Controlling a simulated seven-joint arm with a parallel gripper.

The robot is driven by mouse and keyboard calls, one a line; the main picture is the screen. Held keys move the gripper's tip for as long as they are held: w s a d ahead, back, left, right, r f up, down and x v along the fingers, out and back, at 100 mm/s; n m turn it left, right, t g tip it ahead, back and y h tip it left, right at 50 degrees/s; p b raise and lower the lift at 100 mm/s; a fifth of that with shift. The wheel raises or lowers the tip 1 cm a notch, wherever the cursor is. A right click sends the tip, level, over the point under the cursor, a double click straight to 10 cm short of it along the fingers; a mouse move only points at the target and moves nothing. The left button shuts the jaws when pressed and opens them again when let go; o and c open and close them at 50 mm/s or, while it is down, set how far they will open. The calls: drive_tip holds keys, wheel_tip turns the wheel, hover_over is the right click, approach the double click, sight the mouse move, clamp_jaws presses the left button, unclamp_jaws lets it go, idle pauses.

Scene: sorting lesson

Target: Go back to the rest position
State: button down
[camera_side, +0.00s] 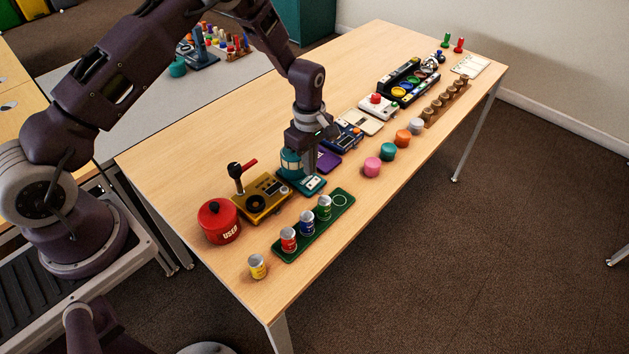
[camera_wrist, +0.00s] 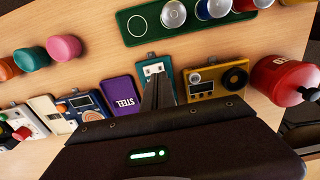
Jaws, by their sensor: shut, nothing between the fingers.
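My gripper (camera_side: 310,172) points down over the middle of the table (camera_side: 190,160). Its fingers are together and empty. In the wrist view my gripper (camera_wrist: 157,85) shows its fingertips in front of a teal device (camera_wrist: 158,70) with a pale panel. In the side view that teal device (camera_side: 313,185) lies right under the fingers, with a teal lantern-like object (camera_side: 291,163) beside them. I cannot tell whether the fingertips touch the device. My gripper hides part of it.
Close by are a yellow device (camera_side: 262,198) with a lever, a red pot (camera_side: 219,221), a purple STEEL card (camera_wrist: 120,95) and a green tray (camera_side: 320,232) holding three cans. A yellow-labelled can (camera_side: 257,266) stands alone. Coloured knobs (camera_side: 372,167) run to the right.

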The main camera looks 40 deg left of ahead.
wheel_tip(320, 180, up, 2)
drive_tip(key=shift+r, duration=0.15)
drive_tip(key=s+r+m+t, duration=0.1)
drive_tip(key=s+r+m, duration=0.2)
drive_tip(key=r, duration=0.5)
drive_tip(key=s+d+r+m+t, duration=0.1)
drive_tip(key=s+r+m, duration=0.15)
drive_tip(key=r, duration=0.55)
drive_tip(key=s+r+m+t, duration=0.1)
drive_tip(key=s+r+m, duration=0.25)
drive_tip(key=r, duration=0.45)
drive_tip(key=s+r+m+t, duration=0.1)
drive_tip(key=s+r+m, duration=0.2)
drive_tip(key=s, duration=0.7)
drive_tip(key=s+r+m+t, duration=0.1)
drive_tip(key=s+r+m, duration=0.2)
drive_tip(key=s+m, duration=0.3)
drive_tip(key=s, duration=0.5)
drive_tip(key=shift+s+r+t, duration=0.3)
drive_tip(key=shift+r, duration=0.05)
